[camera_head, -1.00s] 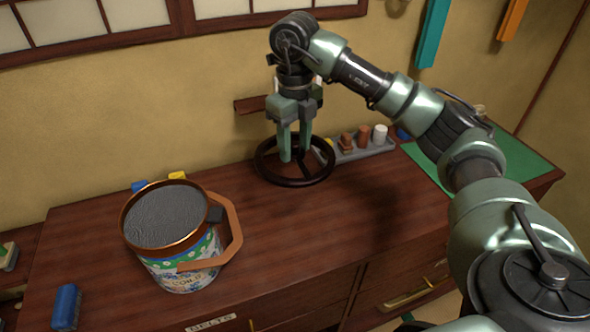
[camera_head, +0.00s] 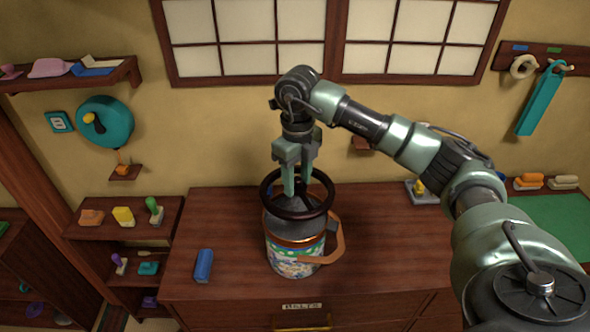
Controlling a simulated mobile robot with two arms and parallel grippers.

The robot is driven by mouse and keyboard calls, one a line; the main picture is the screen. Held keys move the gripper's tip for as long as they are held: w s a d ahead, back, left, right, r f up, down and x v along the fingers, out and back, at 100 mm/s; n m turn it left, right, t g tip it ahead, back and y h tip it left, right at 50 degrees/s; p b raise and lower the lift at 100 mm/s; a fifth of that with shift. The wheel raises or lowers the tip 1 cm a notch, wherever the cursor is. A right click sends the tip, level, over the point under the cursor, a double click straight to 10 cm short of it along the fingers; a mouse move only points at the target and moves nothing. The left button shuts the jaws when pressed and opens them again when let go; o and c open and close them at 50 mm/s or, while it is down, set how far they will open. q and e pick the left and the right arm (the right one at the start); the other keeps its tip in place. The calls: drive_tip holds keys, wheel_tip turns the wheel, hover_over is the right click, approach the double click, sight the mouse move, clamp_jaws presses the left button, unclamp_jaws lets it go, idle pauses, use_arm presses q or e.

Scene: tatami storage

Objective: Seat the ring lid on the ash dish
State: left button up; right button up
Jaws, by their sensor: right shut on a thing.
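My right gripper (camera_head: 296,191) is shut on the ring lid (camera_head: 297,217), a dark ring with inner spokes, gripping it near its middle. The ring looks about level. The ash dish (camera_head: 295,262) is a patterned, can-like vessel with a copper rim, a grey top and an orange-brown handle on its right. It stands upright on the wooden cabinet. The ring appears above the dish and covers part of its grey top in the view. A grey band shows between ring and copper rim, so they look apart. My left gripper is not in view.
A blue block (camera_head: 204,266) lies on the cabinet top (camera_head: 392,240) left of the dish. A grey tray (camera_head: 421,198) with small items sits at the back right. Shelves with stamps (camera_head: 123,216) stand on the left. The cabinet top right of the dish is clear.

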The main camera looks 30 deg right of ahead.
sight(296, 194)
drive_tip(key=shift+w+a, duration=0.1)
drive_tip(key=shift+a, duration=0.1)
drive_tip(key=shift+d+f, duration=0.1)
drive_tip(key=shift+d, duration=0.05)
drive_tip(key=shift+f+b, duration=0.2)
drive_tip(key=shift+b, duration=0.1)
drive_tip(key=shift+f+b, duration=0.45)
drive_tip(key=shift+f, duration=0.1)
drive_tip(key=shift+f+b, duration=1.25)
drive_tip(key=shift+f, duration=0.4)
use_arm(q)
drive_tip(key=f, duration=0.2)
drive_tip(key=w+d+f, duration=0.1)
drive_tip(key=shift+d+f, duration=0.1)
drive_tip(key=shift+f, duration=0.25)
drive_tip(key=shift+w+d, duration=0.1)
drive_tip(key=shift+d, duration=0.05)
use_arm(e)
drive_tip(key=shift+f, duration=0.15)
drive_tip(key=shift+f, duration=1.35)
